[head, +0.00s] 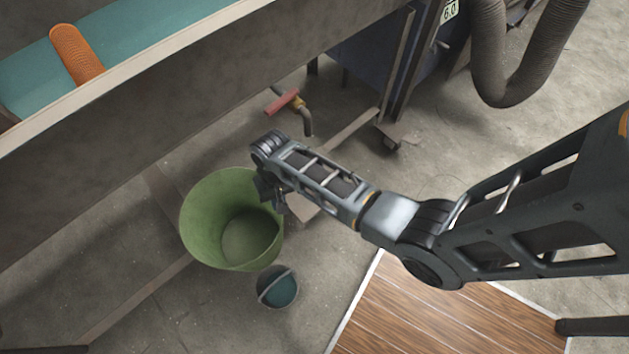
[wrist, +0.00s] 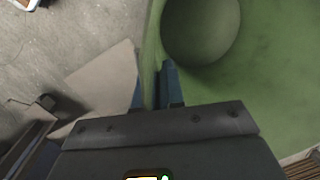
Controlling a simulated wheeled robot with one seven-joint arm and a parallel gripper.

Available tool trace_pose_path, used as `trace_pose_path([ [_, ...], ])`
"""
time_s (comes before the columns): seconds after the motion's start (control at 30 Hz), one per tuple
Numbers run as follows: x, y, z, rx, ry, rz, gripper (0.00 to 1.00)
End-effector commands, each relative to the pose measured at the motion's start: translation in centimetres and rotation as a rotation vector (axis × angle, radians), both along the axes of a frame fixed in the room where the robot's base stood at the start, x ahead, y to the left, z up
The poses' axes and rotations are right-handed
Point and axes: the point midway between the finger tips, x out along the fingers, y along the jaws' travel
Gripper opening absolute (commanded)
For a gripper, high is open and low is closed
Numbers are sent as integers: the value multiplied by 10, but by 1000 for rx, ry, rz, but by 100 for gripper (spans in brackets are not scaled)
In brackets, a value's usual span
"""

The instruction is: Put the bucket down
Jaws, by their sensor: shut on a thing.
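A large green bucket (head: 203,215) is at the centre left of the head view, with its open top towards me. My gripper (head: 268,194) is at its right rim. In the wrist view, the blue fingers (wrist: 154,88) stand on either side of the bucket's green wall (wrist: 275,75), shut on it. The bucket's inside and round bottom show to the right of the fingers and look empty. I cannot tell whether its base touches the floor.
A red-handled tap (head: 284,103) sticks out behind. A wooden platform (head: 425,315) lies lower right. Grey floor (head: 130,255) is open at left.

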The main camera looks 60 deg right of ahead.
Motion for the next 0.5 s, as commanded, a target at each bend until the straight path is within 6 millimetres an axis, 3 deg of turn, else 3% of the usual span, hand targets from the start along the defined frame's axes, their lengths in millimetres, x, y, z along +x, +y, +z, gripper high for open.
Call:
trace_pose_path([
  [0.3, -32, -31, -18, 0, -4, -638, 0],
  [0.5, -42, -38, -22, 14, -5, -882, 0],
])
